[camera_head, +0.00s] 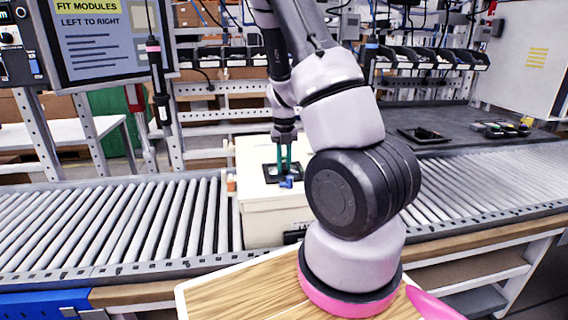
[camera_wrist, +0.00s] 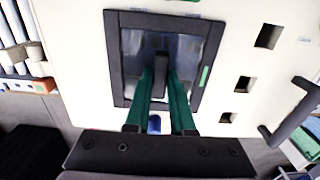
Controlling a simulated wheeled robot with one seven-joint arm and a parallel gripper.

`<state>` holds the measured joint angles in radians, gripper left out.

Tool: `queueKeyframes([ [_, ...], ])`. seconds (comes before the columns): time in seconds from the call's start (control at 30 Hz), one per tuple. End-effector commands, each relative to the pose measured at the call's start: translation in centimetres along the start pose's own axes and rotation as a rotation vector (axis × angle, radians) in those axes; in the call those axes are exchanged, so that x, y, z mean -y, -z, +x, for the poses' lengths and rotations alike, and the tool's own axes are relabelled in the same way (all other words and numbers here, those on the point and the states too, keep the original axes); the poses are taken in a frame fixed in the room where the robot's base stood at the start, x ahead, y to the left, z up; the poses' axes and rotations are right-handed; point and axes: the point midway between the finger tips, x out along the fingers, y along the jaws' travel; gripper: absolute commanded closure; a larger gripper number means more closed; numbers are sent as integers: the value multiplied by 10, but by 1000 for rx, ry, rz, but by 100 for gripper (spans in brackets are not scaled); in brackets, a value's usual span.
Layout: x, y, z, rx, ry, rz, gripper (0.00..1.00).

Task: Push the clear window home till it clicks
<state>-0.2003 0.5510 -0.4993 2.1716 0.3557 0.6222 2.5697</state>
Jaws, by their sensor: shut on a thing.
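The clear window (camera_wrist: 133,45) is a dark-edged see-through pane with a black upright grip bar (camera_wrist: 162,62) in its middle. It lies at a black square frame (camera_wrist: 112,60) on the top face of a white housing (camera_head: 262,222). My gripper (camera_wrist: 161,76) has green fingers closed on the grip bar. In the head view my gripper (camera_head: 284,169) points down at the black frame (camera_head: 270,175). A small blue part (camera_wrist: 154,124) shows between the fingers, at the near edge of the frame. Whether the window sits flush cannot be told.
The housing stands on a roller conveyor (camera_head: 130,222). Its face has several square openings (camera_wrist: 268,36) and a dark handle (camera_wrist: 292,110). A black tray (camera_head: 423,135) lies on the dark bench at right. A hanging tool (camera_head: 158,90) is at left.

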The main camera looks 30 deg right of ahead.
Motion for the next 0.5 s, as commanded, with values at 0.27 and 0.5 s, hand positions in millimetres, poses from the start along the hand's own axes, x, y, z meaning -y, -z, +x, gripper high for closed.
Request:
queueKeyframes([
  [0.27, 0, -1, 0, 3, -1, 0, 100],
  [0.5, 0, -1, 1, 3, -1, 0, 59],
])
